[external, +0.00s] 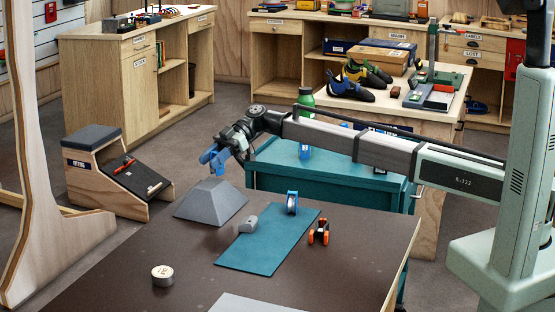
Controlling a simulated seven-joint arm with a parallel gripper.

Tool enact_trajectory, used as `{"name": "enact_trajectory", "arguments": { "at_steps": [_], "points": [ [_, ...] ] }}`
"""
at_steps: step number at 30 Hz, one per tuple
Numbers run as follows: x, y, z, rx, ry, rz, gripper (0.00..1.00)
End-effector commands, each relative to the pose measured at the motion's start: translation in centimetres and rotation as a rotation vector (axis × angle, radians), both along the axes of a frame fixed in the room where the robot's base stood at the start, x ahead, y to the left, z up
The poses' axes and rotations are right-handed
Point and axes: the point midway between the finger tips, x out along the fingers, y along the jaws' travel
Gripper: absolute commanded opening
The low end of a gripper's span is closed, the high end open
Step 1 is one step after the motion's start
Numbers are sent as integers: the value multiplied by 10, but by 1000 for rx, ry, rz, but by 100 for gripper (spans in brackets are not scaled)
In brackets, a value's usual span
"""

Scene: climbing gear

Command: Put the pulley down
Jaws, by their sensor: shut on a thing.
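My gripper (217,158) is at the end of my outstretched arm, in the air above the far left part of the dark table. Blue parts show at its tip, small and partly merged with the jaws. The jaws are shut on what seems to be the pulley, but its outline against the fingers is hard to tell. The grey pyramid-shaped block (212,200) stands on the table just below my gripper, with a gap between them.
A round tin (162,275) is near left. The brown table (110,265) is bare around the tin.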

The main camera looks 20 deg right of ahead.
Motion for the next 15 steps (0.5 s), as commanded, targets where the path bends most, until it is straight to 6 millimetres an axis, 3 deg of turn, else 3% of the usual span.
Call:
{"name": "enact_trajectory", "arguments": {
  "at_steps": [1, 6, 15],
  "points": [
    [12, -22, 2, 0, 0, -27, 5],
    [45, -86, 8, 0, 0, -108, 5],
    [78, -206, 14, 0, 1, -259, 5]
  ]
}}
